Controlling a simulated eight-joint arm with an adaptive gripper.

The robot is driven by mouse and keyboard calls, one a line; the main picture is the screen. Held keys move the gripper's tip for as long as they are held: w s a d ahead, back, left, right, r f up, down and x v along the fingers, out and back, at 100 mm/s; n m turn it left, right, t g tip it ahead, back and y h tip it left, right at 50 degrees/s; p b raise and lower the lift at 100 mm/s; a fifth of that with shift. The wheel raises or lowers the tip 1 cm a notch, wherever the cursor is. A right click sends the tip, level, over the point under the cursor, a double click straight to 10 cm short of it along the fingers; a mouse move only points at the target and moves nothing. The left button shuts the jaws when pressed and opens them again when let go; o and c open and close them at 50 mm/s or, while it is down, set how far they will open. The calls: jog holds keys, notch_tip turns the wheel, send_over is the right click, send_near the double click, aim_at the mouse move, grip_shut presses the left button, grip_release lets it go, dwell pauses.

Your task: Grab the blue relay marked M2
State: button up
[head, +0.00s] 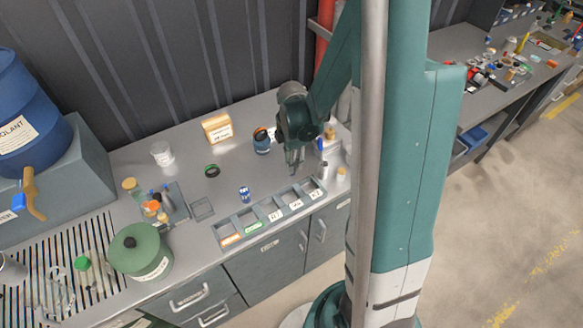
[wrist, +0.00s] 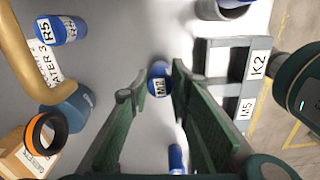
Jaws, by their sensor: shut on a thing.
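A blue relay (wrist: 159,70) sits at the fingertips of my gripper (wrist: 155,88) in the wrist view. Its small white label looks like M2, but it is turned and hard to read. The gripper is shut on this relay. In the head view my gripper (head: 295,167) points down just behind the right part of the compartment tray. The relay cannot be made out there.
The compartment tray (wrist: 244,42) with K2 and M5 labels lies to the right in the wrist view. A box (head: 217,129) and orange-ringed blue object (head: 262,144) stand behind.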

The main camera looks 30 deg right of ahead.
jog(key=shift+r, duration=0.15)
jog(key=shift+r+p, duration=0.45)
jog(key=shift+r, duration=4.4)
jog(key=shift+r, duration=0.1)
